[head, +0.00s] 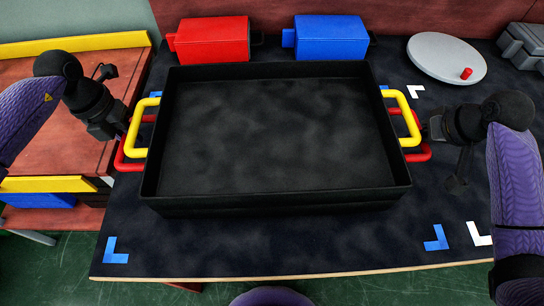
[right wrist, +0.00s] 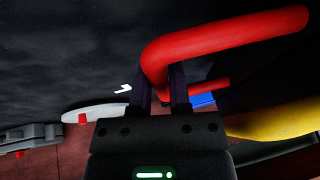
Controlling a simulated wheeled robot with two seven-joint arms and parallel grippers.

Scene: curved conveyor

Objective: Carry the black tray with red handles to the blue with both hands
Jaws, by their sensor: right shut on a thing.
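A large black tray (head: 275,205) sits in the middle of the head view, roughly level. Each side shows a yellow handle (head: 402,104) above a red handle (head: 414,134); I cannot tell whether two trays are nested. My right gripper (head: 424,130) is shut on the right red handle, which also shows between its fingers in the right wrist view (right wrist: 225,40). My left gripper (head: 122,128) is at the left handles, beside the left red handle (head: 122,158); its fingertips are too dark to read. Blue corner marks (head: 116,251) (head: 437,239) lie in front of the tray.
The dark table (head: 280,248) is clear in front. A red box (head: 212,40) and a blue box (head: 331,38) stand behind the tray. A round grey disc (head: 447,57) with a red peg is at back right. A yellow-edged conveyor (head: 75,43) is left. White corner marks (head: 479,234) lie at right.

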